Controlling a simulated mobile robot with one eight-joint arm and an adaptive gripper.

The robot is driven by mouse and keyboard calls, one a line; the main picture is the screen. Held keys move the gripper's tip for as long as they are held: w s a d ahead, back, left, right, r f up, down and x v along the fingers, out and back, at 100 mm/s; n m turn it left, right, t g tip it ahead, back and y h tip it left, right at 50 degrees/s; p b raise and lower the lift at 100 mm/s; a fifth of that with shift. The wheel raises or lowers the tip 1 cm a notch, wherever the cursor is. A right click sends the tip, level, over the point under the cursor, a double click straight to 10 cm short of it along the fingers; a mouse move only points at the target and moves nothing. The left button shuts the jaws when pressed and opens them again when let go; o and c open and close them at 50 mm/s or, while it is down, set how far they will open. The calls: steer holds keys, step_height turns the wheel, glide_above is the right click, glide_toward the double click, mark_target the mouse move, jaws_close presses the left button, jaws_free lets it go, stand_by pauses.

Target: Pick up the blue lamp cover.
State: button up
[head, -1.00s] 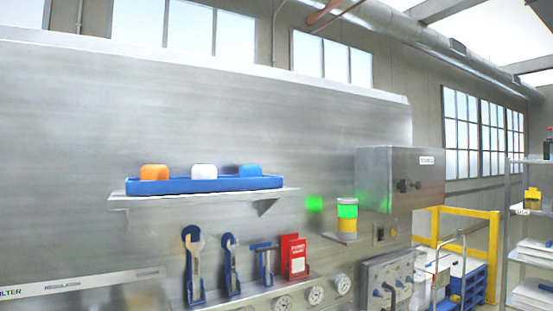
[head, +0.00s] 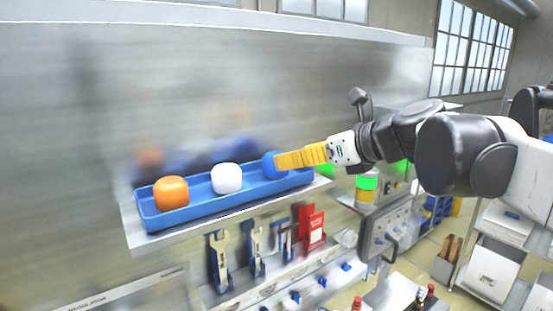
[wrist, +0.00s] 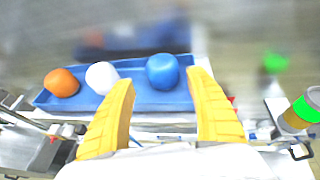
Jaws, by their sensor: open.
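The blue lamp cover (head: 271,165) is a rounded cap at the right end of a blue tray (head: 205,205) on a wall shelf. In the wrist view, the blue lamp cover (wrist: 163,71) lies ahead of my gripper (wrist: 163,85), between the lines of its two yellow fingers and a little nearer the middle of the gap. My gripper (head: 282,161) is open and empty. In the head view its yellow fingers overlap the right part of the cover, so that part is hidden. Whether a finger touches it I cannot tell.
A white cover (head: 227,178) and an orange cover (head: 171,193) sit in the same tray to the left. Tools hang below the shelf, with a red holder (head: 312,228). A green and yellow signal lamp (head: 367,188) stands at the right.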

mark_target(274, 161)
steer(key=p+x, duration=0.1)
steer(key=x, duration=0.7)
steer(key=shift+w, duration=0.3)
steer(key=shift+s+d, duration=0.15)
steer(key=shift+s, duration=0.05)
steer(key=shift+c, duration=1.2)
steer(key=c, duration=0.7)
